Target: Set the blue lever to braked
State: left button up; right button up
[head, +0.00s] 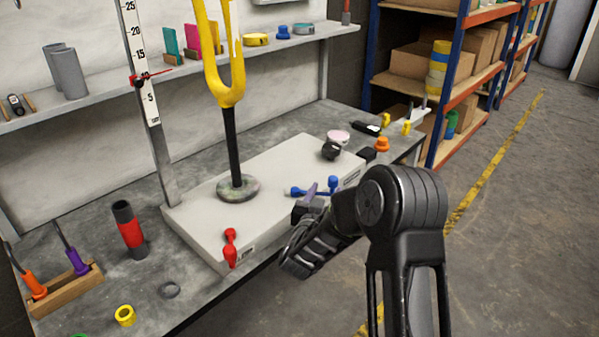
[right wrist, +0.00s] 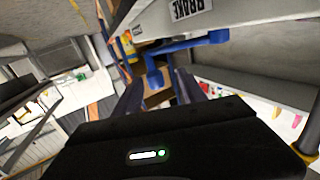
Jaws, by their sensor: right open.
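The blue lever (head: 314,190) is on the front side of the pale grey stand base. In the right wrist view the blue lever (right wrist: 190,45) has a long arm and a knob end bent toward me, below a label reading BRAKE. My right gripper (head: 310,198) is at the lever, partly hiding it in the head view. In the right wrist view its open fingers (right wrist: 158,80) stand on either side of the knob end; I cannot tell whether they touch it. My left gripper is not in view.
A red lever (head: 230,248) is on the same base (head: 190,218), left of the blue one. A yellow fork (head: 226,85) stands upright on a black post. A red and black cylinder (head: 128,228) and a yellow ring (head: 125,315) are on the bench. The floor at right is clear.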

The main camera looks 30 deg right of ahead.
jog(key=shift+s+d+r+h, duration=0.25)
jog(key=shift+s+r+h, duration=0.15)
jog(key=shift+s+r, duration=0.05)
jog(key=shift+w+d+f, duration=0.1)
jog(key=shift+w, duration=0.05)
jog(key=shift+w+d, duration=0.15)
jog(key=shift+d, duration=0.05)
jog(key=b+x, duration=0.1)
jog(key=x, duration=0.6)
grip_shut()
dwell(1.2)
